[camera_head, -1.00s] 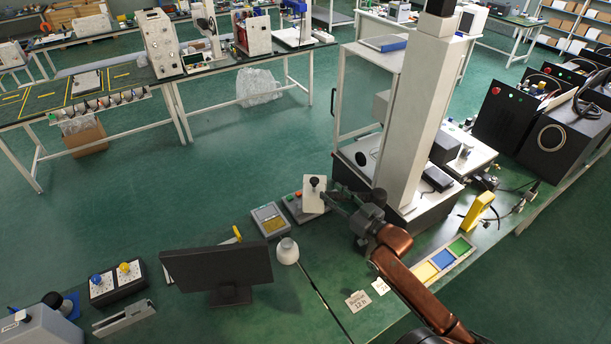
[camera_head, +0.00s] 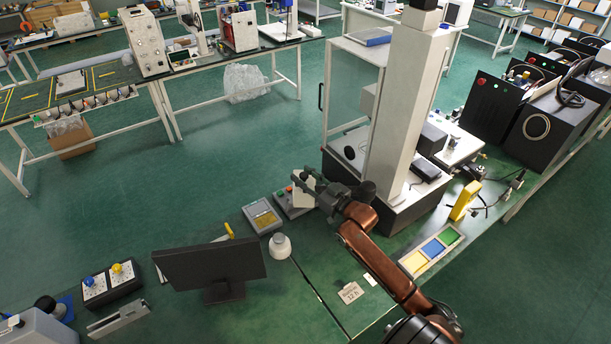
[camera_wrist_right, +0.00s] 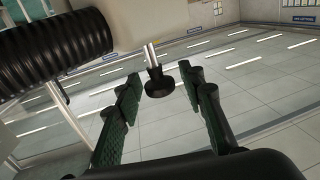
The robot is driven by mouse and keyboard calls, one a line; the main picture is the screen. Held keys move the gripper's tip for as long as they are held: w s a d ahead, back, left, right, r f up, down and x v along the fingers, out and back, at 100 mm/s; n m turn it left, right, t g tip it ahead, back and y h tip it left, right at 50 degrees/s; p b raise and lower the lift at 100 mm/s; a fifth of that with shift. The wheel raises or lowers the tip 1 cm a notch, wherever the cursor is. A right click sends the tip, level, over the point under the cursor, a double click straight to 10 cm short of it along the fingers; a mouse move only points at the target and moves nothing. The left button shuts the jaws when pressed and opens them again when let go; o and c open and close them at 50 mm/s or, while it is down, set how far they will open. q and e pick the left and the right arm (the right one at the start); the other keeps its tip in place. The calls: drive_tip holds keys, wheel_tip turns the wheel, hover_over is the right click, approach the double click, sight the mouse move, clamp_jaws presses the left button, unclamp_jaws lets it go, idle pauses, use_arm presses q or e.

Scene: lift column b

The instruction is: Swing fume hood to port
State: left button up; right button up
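In the head view a small pale panel (camera_head: 304,199), which I take to be the fume hood, stands over the bench. My right gripper (camera_head: 303,178) reaches it from the right and partly covers it. The fingers of the right gripper (camera_wrist_right: 158,78) are apart, one on each side of the knob, with gaps showing. A black ribbed hose (camera_wrist_right: 60,45) fills the upper left. I cannot identify the port. My left gripper is out of view.
A tall white column (camera_head: 402,100) rises close beyond the right arm. A white round piece (camera_head: 280,246), a dark monitor (camera_head: 210,264) and a grey keypad device (camera_head: 262,215) stand left of the gripper. A colored tray (camera_head: 432,249) lies right of the arm.

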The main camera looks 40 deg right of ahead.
clamp_jaws()
idle(0.3)
